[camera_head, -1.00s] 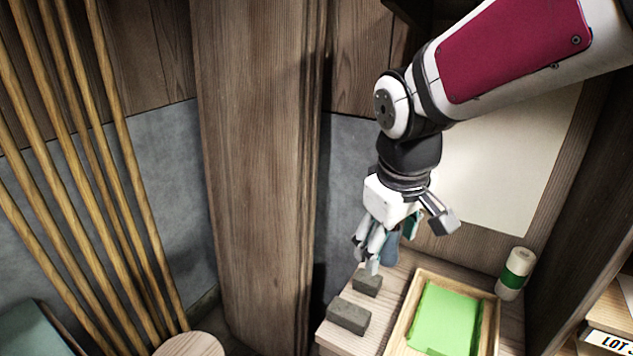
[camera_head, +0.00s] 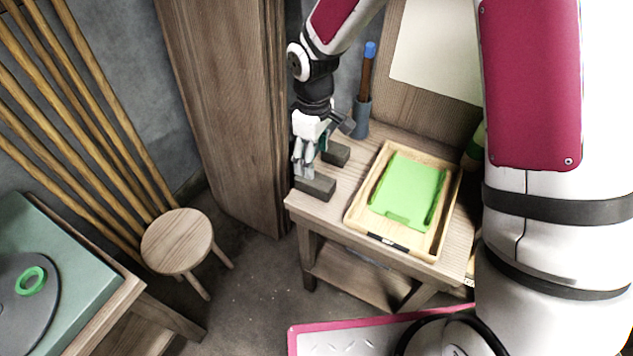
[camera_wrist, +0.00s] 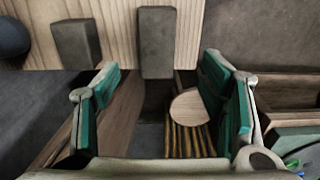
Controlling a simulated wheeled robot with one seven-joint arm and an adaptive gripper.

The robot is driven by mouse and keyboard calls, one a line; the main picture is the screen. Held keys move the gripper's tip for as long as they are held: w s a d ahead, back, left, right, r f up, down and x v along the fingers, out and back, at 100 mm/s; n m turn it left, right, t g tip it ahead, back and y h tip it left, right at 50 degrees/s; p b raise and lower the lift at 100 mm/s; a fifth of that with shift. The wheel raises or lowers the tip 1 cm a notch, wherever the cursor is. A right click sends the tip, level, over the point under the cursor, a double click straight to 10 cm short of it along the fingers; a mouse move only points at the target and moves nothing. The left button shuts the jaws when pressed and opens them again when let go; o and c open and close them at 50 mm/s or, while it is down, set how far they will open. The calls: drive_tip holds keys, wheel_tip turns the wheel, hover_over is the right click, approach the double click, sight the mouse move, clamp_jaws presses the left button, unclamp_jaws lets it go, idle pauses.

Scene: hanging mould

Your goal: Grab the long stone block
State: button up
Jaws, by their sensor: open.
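The long grey stone block (camera_head: 317,188) lies on the left front corner of the small wooden table. A shorter stone block (camera_head: 336,153) lies behind it. My gripper (camera_head: 303,172) is at the long block's left end, pointing down; I cannot tell whether it touches. In the wrist view, my gripper (camera_wrist: 160,75) is open and empty, its teal-padded fingers wide apart. The long block (camera_wrist: 157,42) lies ahead, in line with the gap, its near end by the fingertips. The shorter block (camera_wrist: 77,43) lies to its left.
A wooden tray (camera_head: 356,212) with a bright green piece (camera_head: 405,187) stands right of the blocks. A blue-grey cup (camera_head: 361,118) holds a brush behind them. A wooden pillar (camera_head: 228,110) rises left of the table. A round stool (camera_head: 178,240) stands on the floor.

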sight(315, 179)
wheel_tip(315, 179, down, 10)
drive_tip(key=shift+w+d+r+p, duration=0.1)
drive_tip(key=shift+w+d+p, duration=0.05)
drive_tip(key=shift+p, duration=0.3)
clamp_jaws()
